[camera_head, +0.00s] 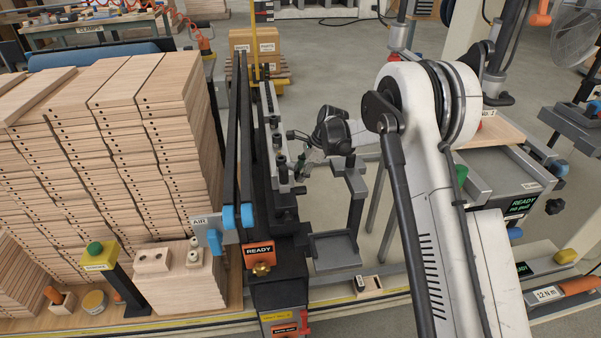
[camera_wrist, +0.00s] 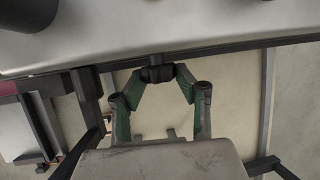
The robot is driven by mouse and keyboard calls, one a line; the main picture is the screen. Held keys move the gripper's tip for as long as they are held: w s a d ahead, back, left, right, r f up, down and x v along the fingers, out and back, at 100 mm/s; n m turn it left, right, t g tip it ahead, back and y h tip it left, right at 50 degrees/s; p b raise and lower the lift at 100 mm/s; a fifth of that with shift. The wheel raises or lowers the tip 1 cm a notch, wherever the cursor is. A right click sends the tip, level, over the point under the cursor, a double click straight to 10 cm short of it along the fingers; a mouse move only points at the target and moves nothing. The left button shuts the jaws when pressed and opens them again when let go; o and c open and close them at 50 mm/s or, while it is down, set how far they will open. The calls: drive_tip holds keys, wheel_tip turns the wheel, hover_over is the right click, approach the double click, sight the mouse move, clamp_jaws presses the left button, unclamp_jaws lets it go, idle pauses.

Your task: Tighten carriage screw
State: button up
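A narrow grey carriage rail (camera_head: 269,115) with several dark upright screws and knobs runs away from me in the middle of the head view. My gripper (camera_head: 303,162) reaches its right side from the right, at the height of the knobs. In the wrist view, my gripper's two green-padded fingers (camera_wrist: 158,74) close in on a small dark knob, the carriage screw (camera_wrist: 157,60), below a pale metal body (camera_wrist: 200,30). The fingertips appear to touch the knob on both sides. The screw's thread is hidden. In the head view the contact is too small to make out.
Tall stacks of drilled boards (camera_head: 110,130) fill the left. A black machine column with an orange READY sign (camera_head: 258,252) stands in front. A grey tray (camera_head: 335,250) sits below my gripper. A torque wrench labelled 12 N m (camera_head: 560,292) lies at the right.

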drive_tip(key=c, duration=0.3)
drive_tip(key=shift+c, duration=0.2)
drive_tip(key=shift+g, duration=0.3)
drive_tip(key=shift+w+m+g+h+b, duration=0.15)
drive_tip(key=shift+m+g+h+b, duration=0.15)
drive_tip(key=shift+g, duration=0.85)
drive_tip(key=shift+w+m+g+h+b, duration=0.1)
drive_tip(key=shift+m+g+h+b, duration=0.15)
drive_tip(key=shift+g, duration=1.2)
drive_tip(key=o, duration=1.1)
drive_tip(key=shift+o, duration=0.2)
